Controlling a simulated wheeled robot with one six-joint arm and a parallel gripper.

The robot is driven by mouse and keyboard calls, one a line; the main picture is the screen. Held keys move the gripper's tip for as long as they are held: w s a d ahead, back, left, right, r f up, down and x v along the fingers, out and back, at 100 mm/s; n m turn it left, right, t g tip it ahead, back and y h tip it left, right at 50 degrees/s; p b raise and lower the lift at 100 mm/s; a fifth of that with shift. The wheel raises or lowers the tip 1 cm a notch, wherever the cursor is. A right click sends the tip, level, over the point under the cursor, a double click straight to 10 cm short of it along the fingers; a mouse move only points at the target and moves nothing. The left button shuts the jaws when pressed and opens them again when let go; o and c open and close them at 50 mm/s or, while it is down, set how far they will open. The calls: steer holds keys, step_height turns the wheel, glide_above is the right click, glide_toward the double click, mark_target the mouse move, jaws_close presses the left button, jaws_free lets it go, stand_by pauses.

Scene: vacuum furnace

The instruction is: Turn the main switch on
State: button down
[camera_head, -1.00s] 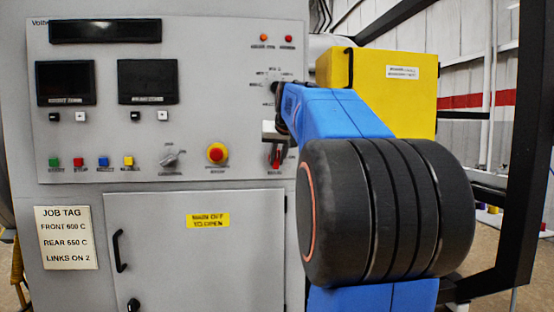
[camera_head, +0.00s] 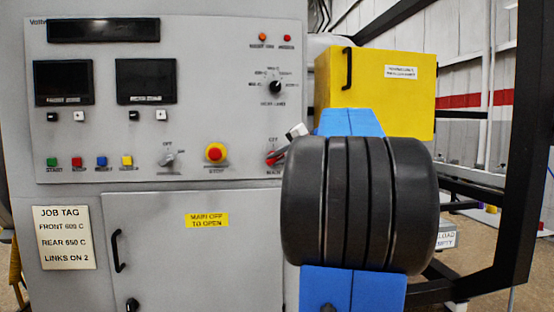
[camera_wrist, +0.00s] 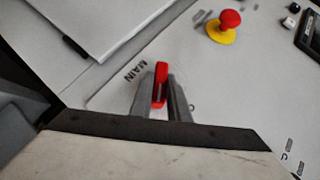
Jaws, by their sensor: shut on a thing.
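The red main switch (camera_head: 272,157) is at the lower right of the grey control panel, between an OFF label above and a MAIN label below. In the wrist view its red handle (camera_wrist: 160,84) stands between the two fingertips of my gripper (camera_wrist: 161,98), which is shut on it. In the head view my gripper (camera_head: 283,153) reaches the switch from the right, and my arm stands in front of the panel's right edge. The MAIN lettering shows beside the handle in the wrist view. Part of the switch is hidden by the fingers.
A red stop button on a yellow base (camera_head: 215,153) and a grey rotary switch (camera_head: 168,158) sit to the left. A black selector knob (camera_head: 275,87) is above. A cabinet door (camera_head: 190,255) is below, and a yellow box (camera_head: 385,105) stands at the right.

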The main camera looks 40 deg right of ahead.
steer(key=m+t, duration=0.1)
steer(key=m+t+y, duration=0.1)
steer(key=m+t, duration=0.2)
steer(key=shift+d+f+y, duration=0.1)
steer(key=shift+f+y, duration=0.15)
steer(key=shift+y, duration=0.15)
steer(key=shift+t, duration=0.3)
steer(key=c, duration=1.7)
jaws_free()
steer(key=shift+s, duration=0.15)
steer(key=s+d, duration=0.1)
steer(key=s, duration=1)
steer(key=s+d, duration=0.1)
steer(key=s, duration=0.5)
steer(key=shift+d+f, duration=0.1)
steer(key=shift+d, duration=0.2)
